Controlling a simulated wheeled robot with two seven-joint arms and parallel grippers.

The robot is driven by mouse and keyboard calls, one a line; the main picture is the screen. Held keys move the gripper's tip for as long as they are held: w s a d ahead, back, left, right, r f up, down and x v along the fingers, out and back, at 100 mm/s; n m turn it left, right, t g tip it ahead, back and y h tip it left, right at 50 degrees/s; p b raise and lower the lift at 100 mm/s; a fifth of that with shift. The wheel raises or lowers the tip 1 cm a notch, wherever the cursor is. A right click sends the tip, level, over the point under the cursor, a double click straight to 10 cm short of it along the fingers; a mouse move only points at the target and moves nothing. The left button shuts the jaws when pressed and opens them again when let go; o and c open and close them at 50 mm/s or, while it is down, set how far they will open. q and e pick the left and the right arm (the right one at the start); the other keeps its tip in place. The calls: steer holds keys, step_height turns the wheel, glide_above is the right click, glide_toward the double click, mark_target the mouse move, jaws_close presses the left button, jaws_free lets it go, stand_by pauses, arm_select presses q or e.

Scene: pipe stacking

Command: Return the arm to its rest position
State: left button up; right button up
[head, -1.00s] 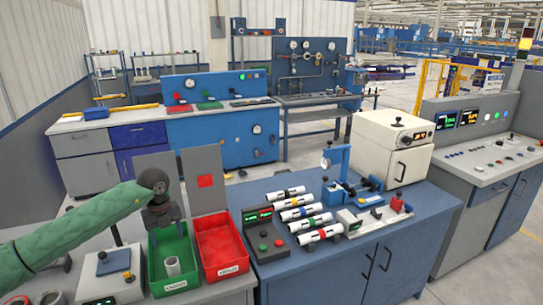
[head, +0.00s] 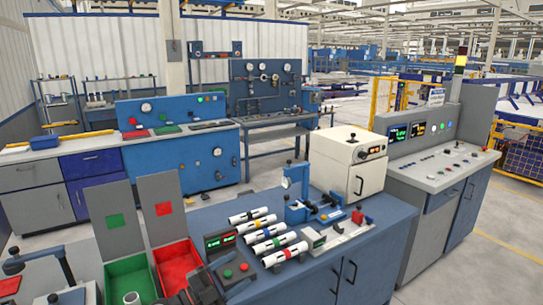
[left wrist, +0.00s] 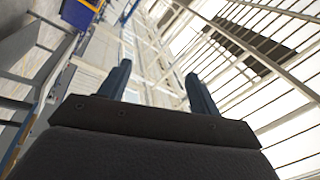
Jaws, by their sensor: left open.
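My left gripper (head: 198,288) shows as a dark shape at the bottom edge of the head view, in front of the red bin (head: 190,259). In the left wrist view its two fingers (left wrist: 157,85) are spread apart with nothing between them. They point toward the ceiling and upper walls. A light pipe piece (head: 132,298) stands in the green bin (head: 122,267), partly cut off by the frame. My right gripper is not in view.
Several white pipes with coloured bands (head: 268,240) lie on the blue bench (head: 318,277). A small control box (head: 221,243) stands at their left. A cream oven (head: 345,160) and a grey console (head: 443,160) stand to the right.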

arm_select(q)
steer(key=s+a+f+n+t+y, duration=0.2)
steer(key=s+a+f+n+y, duration=0.2)
steer(key=a+f+n+y, duration=0.4)
steer(key=s+a+f+n+t+y, duration=0.2)
steer(key=s+a+f+n+y, duration=0.3)
steer(key=n+y, duration=0.6)
steer(key=s+f+n+g+h, duration=0.1)
steer(key=s+f+g, duration=0.35)
steer(key=s, duration=0.35)
steer(key=s+d+f+n+g, duration=0.1)
steer(key=s+f+g, duration=0.35)
steer(key=s, duration=0.25)
steer(key=s+f+n+g+h, duration=0.1)
steer(key=s+f+g, duration=0.2)
steer(key=s+f, duration=0.35)
steer(key=s+d+f, duration=0.1)
steer(key=s+f, duration=0.1)
steer(key=f, duration=1.1)
steer(key=s+d+f+g, duration=0.1)
steer(key=s+f, duration=0.1)
steer(key=f, duration=1.1)
steer(key=s+d+f+g, duration=0.1)
steer(key=s+f, duration=0.1)
steer(key=f, duration=1.1)
steer(key=shift+d, duration=0.3)
